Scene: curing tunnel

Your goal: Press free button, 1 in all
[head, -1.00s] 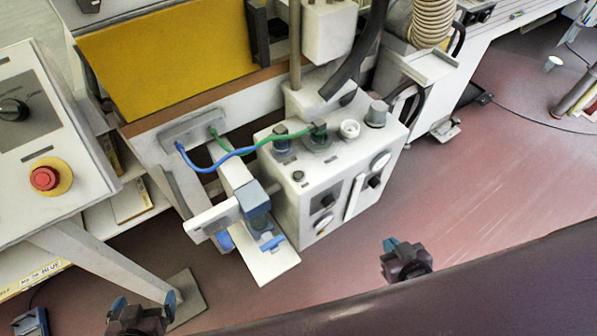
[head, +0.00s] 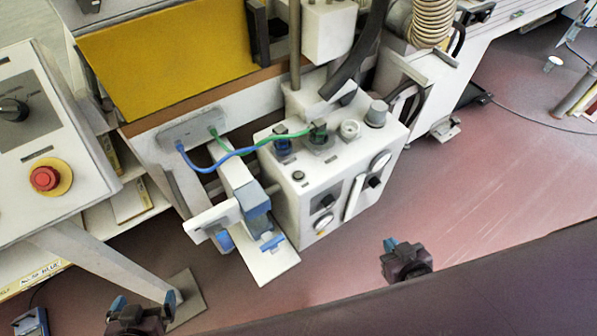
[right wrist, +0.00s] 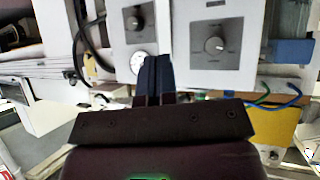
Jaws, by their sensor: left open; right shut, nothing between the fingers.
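A white control box (head: 330,190) stands on the floor in the middle of the head view. A small dark round button (head: 298,176) sits on its top near the front left corner. A red mushroom button (head: 44,178) on a yellow ring sits on the grey panel at left. My left gripper (head: 144,300) is open and empty at the bottom left, below that panel's leg. My right gripper (head: 391,246) is right of the box and apart from it. In the right wrist view its fingers (right wrist: 155,62) are shut and empty, in front of a white face with knobs.
Blue and green hoses (head: 235,153) run from the yellow-topped machine (head: 165,60) to fittings on the box. A white bracket with a blue block (head: 254,200) stands at the box's left. Red floor (head: 480,190) at right is mostly clear.

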